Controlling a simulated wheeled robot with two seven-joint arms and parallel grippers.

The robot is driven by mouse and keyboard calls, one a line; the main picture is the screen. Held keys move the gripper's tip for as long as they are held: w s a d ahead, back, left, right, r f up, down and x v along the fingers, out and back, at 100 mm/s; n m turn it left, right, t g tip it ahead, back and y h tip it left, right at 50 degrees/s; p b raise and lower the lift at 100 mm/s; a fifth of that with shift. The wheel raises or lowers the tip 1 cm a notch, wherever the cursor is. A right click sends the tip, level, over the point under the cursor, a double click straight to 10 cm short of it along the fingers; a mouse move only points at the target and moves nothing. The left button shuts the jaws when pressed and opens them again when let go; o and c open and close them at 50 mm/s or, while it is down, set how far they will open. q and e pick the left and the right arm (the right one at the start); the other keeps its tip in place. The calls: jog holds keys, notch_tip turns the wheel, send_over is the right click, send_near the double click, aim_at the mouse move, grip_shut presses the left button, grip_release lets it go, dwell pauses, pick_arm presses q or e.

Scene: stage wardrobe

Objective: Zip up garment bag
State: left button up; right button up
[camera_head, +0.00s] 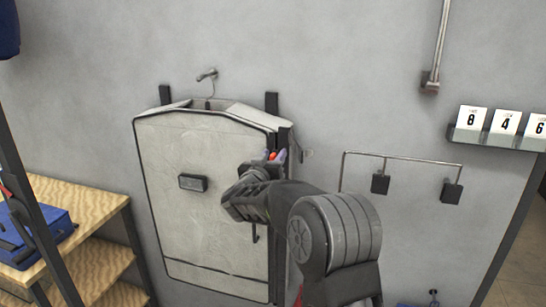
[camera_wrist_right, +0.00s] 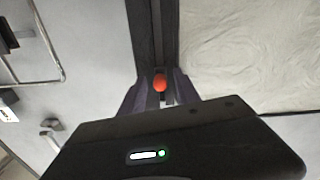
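The garment bag (camera_head: 215,215), pale grey with black trim, hangs against the wall from a hanger on a hook. A dark zip strip runs along its right side, and it crosses the wrist view beside the pale cloth (camera_wrist_right: 250,50). A red-orange zip pull (camera_head: 272,155) is high on that strip and shows in the wrist view (camera_wrist_right: 160,82). My right gripper (camera_head: 273,157) is at the strip, its purple-grey fingertips close on both sides of the pull, apparently shut on it. Its body hides part of the bag's right edge. My left gripper is not seen.
A wooden shelf unit (camera_head: 75,200) with a blue case (camera_head: 40,235) stands at left. A wall rail (camera_head: 400,159) with black clips and a ledge with number cards (camera_head: 500,135) are at right.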

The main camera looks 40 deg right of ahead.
jog(key=shift+a, duration=0.1)
jog(key=b+v, duration=0.2)
jog(key=v, duration=0.4)
jog(key=shift+s+a+f, duration=0.1)
jog(key=shift+s+a, duration=0.1)
jog(key=shift+a, duration=0.05)
jog(key=shift+s+a, duration=0.35)
jog(key=shift+a, duration=0.05)
